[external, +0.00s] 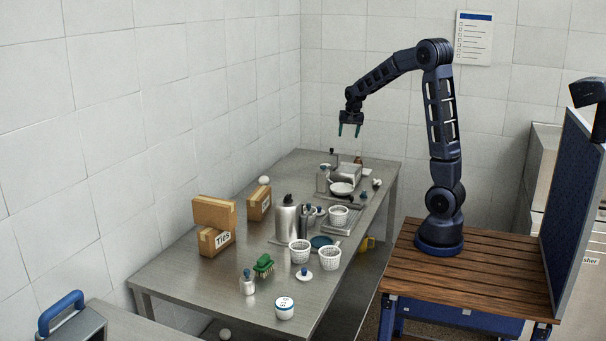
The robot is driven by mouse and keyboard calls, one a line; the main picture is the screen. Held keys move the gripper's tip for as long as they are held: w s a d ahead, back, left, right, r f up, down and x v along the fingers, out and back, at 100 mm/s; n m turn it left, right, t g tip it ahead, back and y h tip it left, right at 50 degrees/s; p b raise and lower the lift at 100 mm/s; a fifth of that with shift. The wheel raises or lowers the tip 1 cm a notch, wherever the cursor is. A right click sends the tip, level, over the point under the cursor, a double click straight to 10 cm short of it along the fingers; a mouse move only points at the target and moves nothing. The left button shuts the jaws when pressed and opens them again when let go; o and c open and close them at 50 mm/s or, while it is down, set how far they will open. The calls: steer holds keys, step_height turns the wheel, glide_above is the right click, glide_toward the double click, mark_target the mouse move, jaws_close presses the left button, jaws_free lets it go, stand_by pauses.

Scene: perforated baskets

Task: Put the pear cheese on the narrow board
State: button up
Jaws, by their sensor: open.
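I cannot clearly identify the pear cheese at this size. A small pale rounded item (377,182) near the far right edge and a white round item (264,180) by the wall are possible matches. The narrow board is also not certain. A flat grey slab (357,217) lies beside and partly under a white perforated basket (338,216).
Two more baskets (299,251) (330,257) stand nearer the front, by a metal bottle (287,220). Cardboard boxes (214,224) (259,204) stand along the wall side. A green brush (264,265) and white tub (284,308) are near the front.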

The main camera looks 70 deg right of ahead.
steer(key=s+a+r+n+t+y, duration=0.1)
steer(key=s+a+r+n, duration=0.15)
steer(key=a, duration=0.35)
steer(key=s+a+r+n, duration=0.1)
steer(key=s+a+r, duration=0.15)
steer(key=a, duration=0.45)
steer(key=s+a+r+n+t+y, duration=0.1)
steer(key=s+a+n, duration=0.9)
steer(key=s+a, duration=1.1)
steer(key=shift+a+r+y, duration=0.3)
steer(key=shift+a+r, duration=0.05)
steer(key=shift+a, duration=0.25)
